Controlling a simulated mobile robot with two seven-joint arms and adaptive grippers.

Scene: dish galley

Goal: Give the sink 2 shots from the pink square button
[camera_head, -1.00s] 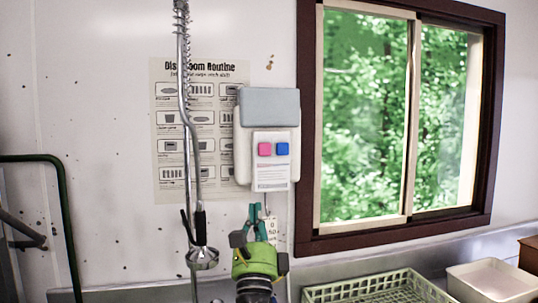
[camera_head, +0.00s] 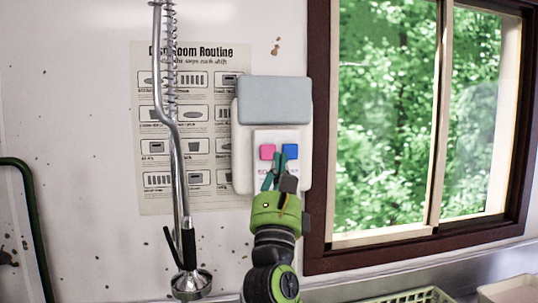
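The pink square button (camera_head: 267,152) is on the white panel of a wall dispenser (camera_head: 243,140) with a grey-blue top. A blue button (camera_head: 291,151) sits just right of it. My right gripper (camera_head: 275,174) is raised in front of the panel, pointing up. Its teal fingertips overlap the panel just below and between the two buttons. The pink button's face shows mostly clear; I cannot tell whether a finger touches it. The finger opening is too small and overlapped to judge. My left gripper is not in view. The sink basin is not visible.
A spring-hose sprayer (camera_head: 188,240) hangs left of my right arm, in front of a routine poster (camera_head: 150,120). A window frame (camera_head: 319,180) stands to the right. A green rack (camera_head: 420,297) and a pale tub (camera_head: 510,290) are at lower right.

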